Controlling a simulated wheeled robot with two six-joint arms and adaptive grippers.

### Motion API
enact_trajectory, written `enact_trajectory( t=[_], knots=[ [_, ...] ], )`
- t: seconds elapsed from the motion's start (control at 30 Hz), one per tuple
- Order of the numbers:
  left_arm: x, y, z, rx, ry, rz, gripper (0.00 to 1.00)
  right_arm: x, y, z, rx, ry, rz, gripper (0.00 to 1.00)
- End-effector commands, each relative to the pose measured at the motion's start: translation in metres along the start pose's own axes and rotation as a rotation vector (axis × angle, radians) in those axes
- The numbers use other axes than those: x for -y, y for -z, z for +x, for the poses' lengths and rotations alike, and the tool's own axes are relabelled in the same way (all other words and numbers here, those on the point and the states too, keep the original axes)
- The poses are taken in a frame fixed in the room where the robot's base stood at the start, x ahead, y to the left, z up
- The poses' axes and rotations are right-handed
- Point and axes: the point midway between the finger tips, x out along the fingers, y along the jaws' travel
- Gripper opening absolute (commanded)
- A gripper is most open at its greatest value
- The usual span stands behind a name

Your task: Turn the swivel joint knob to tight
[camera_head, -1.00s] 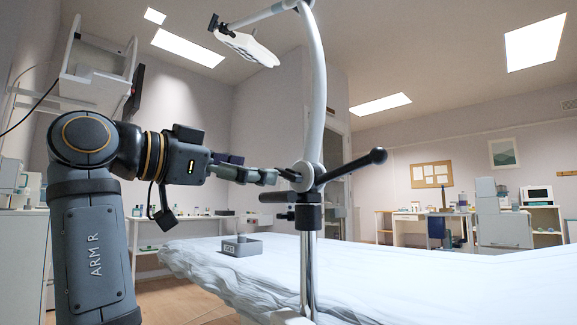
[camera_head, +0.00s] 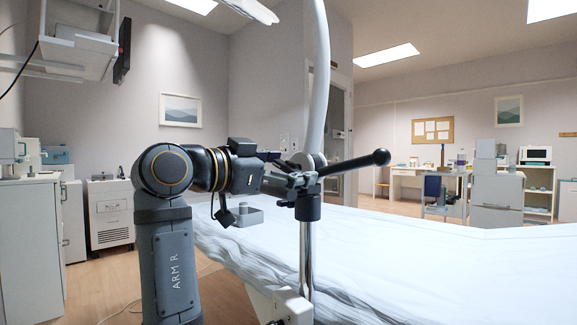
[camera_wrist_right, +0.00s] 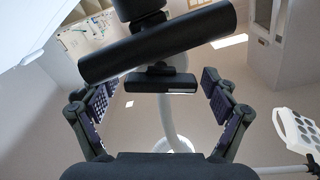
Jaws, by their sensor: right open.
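A black T-shaped knob (camera_wrist_right: 160,82), apparently the swivel joint knob, stands out below a thick black bar (camera_wrist_right: 160,42) in the right wrist view. My right gripper (camera_wrist_right: 156,84) is open, with a padded finger on each side of the knob and visible gaps between. In the head view, my right gripper (camera_head: 298,180) is at the swivel joint, just above the black clamp (camera_head: 308,207) on the steel post. It hides part of the joint, and the knob is hard to make out there. The knob's tight or loose marking cannot be seen. My left gripper is out of view.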

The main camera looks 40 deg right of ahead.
Motion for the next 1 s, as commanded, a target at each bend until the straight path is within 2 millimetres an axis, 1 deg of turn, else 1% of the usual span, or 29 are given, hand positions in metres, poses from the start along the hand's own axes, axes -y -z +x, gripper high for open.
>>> enact_trajectory(
  t=[0.07,0.17,0.4,0.47,0.5,0.57,0.63,0.7,0.8,0.9,1.0],
  knots=[
    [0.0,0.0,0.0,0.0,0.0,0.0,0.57,0.0,0.0,0.0,0.0,0.0,0.0,0.87],
    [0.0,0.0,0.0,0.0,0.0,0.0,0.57,0.0,0.0,0.0,0.0,0.0,0.0,0.75],
    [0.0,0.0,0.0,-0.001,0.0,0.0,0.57,0.0,0.0,0.0,0.0,0.0,0.0,0.42],
    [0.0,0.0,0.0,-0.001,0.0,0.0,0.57,0.0,0.0,0.0,0.0,-0.001,0.0,0.34],
    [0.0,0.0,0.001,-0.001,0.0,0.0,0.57,0.0,0.0,0.0,0.0,-0.001,0.0,0.32],
    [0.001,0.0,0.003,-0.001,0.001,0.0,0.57,0.001,0.002,0.0,0.0,-0.001,-0.015,0.32],
    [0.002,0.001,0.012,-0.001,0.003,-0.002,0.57,0.002,0.004,0.0,0.0,0.0,-0.076,0.32],
    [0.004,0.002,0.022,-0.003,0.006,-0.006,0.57,0.004,0.005,0.0,0.0,0.0,-0.171,0.32],
    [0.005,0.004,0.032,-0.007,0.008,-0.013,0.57,0.003,0.004,-0.001,0.001,-0.001,-0.291,0.32],
    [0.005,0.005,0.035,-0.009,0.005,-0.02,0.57,0.002,0.002,-0.001,0.001,-0.001,-0.359,0.32],
    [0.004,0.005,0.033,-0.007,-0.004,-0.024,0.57,0.002,0.0,0.0,0.0,-0.001,-0.374,0.32]
  ],
)
